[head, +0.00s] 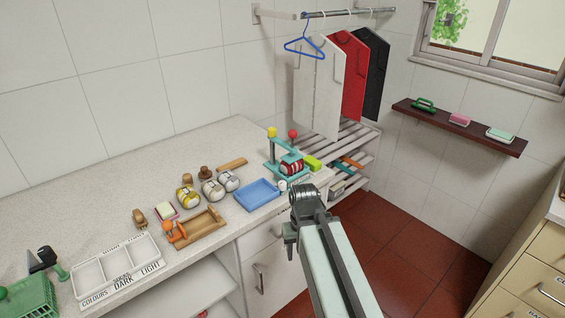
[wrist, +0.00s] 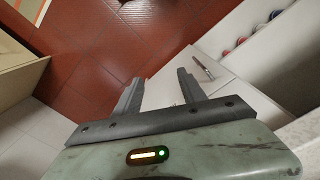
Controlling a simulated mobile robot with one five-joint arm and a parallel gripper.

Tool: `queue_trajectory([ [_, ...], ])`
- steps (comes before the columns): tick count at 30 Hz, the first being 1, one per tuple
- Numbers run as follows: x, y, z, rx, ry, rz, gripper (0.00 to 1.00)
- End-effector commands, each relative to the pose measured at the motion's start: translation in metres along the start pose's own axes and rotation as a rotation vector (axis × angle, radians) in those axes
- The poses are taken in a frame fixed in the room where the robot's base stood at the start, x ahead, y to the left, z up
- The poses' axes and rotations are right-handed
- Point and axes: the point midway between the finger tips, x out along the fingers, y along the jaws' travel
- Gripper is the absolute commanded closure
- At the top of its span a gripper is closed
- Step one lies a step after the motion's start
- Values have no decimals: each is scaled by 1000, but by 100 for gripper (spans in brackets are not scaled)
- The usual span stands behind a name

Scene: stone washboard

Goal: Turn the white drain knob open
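A small white round piece (head: 283,185), which looks like the drain knob, sits at the right end of the counter between the blue tray and the teal stand. It is too small to tell which way it is turned. My gripper (head: 290,238) is in front of the counter's right end, lower than the white piece and apart from it. In the wrist view my gripper (wrist: 160,88) has its two fingers spread with nothing between them. The wrist view looks down at the red floor and a cabinet front; the knob is not seen there.
A blue tray (head: 257,194) and a teal stand (head: 272,158) with yellow and red knobs flank the white piece. A wooden tray (head: 203,232), bundles and a white sorting tray (head: 118,268) lie further left. The red floor (head: 400,240) is clear.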

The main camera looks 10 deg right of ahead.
Motion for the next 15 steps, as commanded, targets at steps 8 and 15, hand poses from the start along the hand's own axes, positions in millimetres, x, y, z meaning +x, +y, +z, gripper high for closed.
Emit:
queue_trajectory([
  [8,-136,0,-20,27,29,0,52],
  [15,-204,-3,-71,212,35,-4,52],
])
